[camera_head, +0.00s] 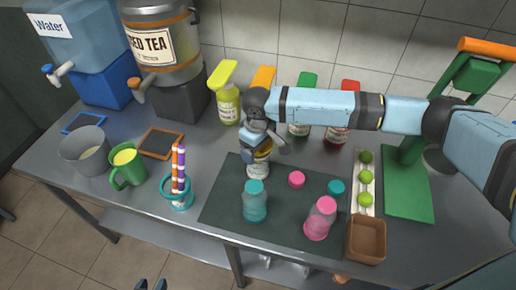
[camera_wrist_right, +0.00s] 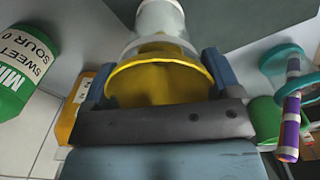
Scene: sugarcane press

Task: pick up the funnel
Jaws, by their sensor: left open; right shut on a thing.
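The funnel (camera_wrist_right: 160,80) has a wide yellow rim and lies between the two fingers of my right gripper (camera_wrist_right: 158,90) in the right wrist view. My right gripper (camera_head: 262,148) is shut on it over the dark mat in the head view, where the fingers hide most of the funnel. A clear and whitish jar (camera_head: 258,168) stands directly below it; it also shows beyond the funnel in the right wrist view (camera_wrist_right: 160,18). I cannot tell whether the funnel touches the jar. My left gripper (camera_head: 151,284) is open and empty at the bottom edge, in front of the table.
A teal bottle (camera_head: 255,203) and a pink bottle (camera_head: 320,219) stand on the dark mat (camera_head: 225,205). A teal ring holder (camera_head: 178,192) with striped straws, a green mug (camera_head: 128,168) and a grey bucket (camera_head: 84,150) stand left. Sauce bottles line the back. The green press (camera_head: 408,185) stands right.

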